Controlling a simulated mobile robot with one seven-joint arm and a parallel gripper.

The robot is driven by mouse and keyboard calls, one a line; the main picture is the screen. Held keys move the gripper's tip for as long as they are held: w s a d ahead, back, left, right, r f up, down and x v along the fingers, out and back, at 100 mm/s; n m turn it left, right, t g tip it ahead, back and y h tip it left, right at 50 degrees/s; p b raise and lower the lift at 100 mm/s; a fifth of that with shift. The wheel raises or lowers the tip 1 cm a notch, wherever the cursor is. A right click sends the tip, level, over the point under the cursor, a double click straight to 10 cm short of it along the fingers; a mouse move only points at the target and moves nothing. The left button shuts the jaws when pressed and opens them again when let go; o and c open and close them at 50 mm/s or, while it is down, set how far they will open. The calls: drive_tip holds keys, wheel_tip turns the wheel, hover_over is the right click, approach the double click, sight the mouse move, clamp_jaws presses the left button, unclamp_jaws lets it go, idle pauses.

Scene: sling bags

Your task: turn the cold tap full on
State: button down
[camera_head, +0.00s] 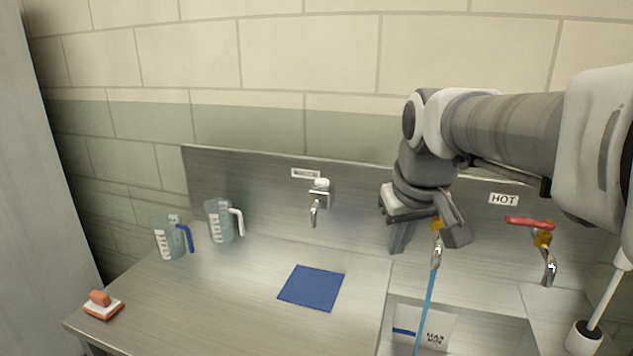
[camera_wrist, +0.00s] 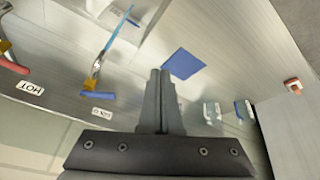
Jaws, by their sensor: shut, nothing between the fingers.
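The cold tap shows in the head view as a brass body and chrome spout (camera_head: 436,256), partly behind my gripper. A blue stream (camera_head: 425,308) runs from its spout into the basin. Its blue lever (camera_wrist: 98,95) shows in the wrist view, lying across the tap near the cold label (camera_wrist: 102,112); my gripper hides the lever in the head view. My gripper (camera_head: 397,250) is shut and empty, pointing down just left of the cold tap. In the wrist view its closed fingers (camera_wrist: 160,72) are apart from the lever.
The hot tap's red lever (camera_head: 530,222) is at the right. A third tap (camera_head: 316,204) is on the wall to the left. Two jugs (camera_head: 222,222) (camera_head: 170,238), a blue cloth (camera_head: 311,288) and an orange-handled brush (camera_head: 102,304) rest on the counter. A marked container (camera_head: 424,328) stands under the stream.

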drive_tip(key=w+d+r+n+p, duration=0.1)
drive_tip(key=w+d+p, duration=0.3)
drive_tip(key=w, duration=0.4)
drive_tip(key=w+d+r+g+y+p, duration=0.1)
drive_tip(key=w+d+r+p, duration=0.2)
drive_tip(key=w, duration=0.5)
drive_tip(key=w+d+n+p, duration=0.1)
drive_tip(key=w+d+p, duration=0.3)
drive_tip(key=w, duration=0.4)
drive_tip(key=d+x, duration=0.1)
drive_tip(key=x, duration=0.9)
drive_tip(key=shift+s+d+p, duration=0.15)
drive_tip(key=shift+s+p, duration=0.55)
drive_tip(key=shift+s, duration=1.45)
